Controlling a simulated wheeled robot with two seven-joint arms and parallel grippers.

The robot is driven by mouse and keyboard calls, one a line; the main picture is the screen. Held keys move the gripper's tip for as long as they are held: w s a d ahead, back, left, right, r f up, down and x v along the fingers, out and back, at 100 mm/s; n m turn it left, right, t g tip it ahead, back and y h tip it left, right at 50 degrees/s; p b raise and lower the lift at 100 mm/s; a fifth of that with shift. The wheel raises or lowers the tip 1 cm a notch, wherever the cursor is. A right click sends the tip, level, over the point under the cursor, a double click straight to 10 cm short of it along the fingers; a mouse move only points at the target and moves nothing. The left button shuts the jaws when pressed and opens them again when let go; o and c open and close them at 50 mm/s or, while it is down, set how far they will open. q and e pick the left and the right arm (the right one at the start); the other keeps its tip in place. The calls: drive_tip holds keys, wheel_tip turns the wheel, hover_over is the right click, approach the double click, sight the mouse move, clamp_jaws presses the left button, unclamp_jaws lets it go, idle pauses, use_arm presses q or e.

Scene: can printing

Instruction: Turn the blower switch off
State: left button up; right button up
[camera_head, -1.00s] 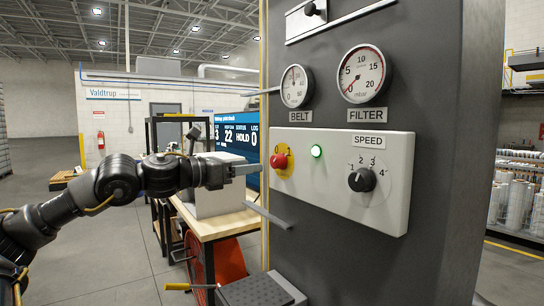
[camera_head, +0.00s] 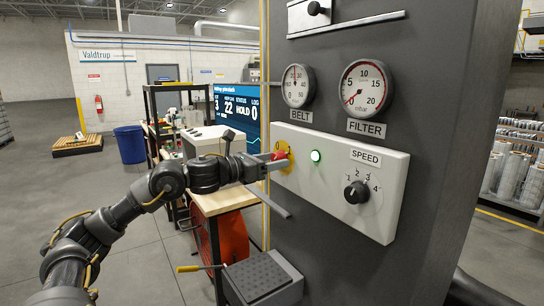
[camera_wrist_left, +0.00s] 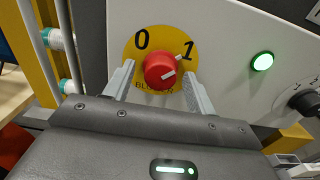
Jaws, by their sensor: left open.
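The blower switch (camera_wrist_left: 160,70) is a red knob on a yellow disc marked 0 and 1. In the left wrist view its white mark points towards the 1. In the head view the switch (camera_head: 281,152) is at the left end of the white control panel (camera_head: 393,212), partly covered by my gripper. My left gripper (camera_head: 284,162) is open at the switch. In the left wrist view its two fingers (camera_wrist_left: 160,82) stand on either side of the red knob, with small gaps visible. My right gripper is not in view.
A lit green lamp (camera_head: 316,156) and a black speed knob (camera_head: 356,192) sit right of the switch. Belt (camera_head: 297,86) and filter (camera_head: 366,87) gauges are above. A wooden-topped bench (camera_head: 222,201) and a dark step (camera_head: 262,276) stand left and below.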

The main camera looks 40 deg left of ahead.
use_arm(q)
drive_tip(key=c, duration=1)
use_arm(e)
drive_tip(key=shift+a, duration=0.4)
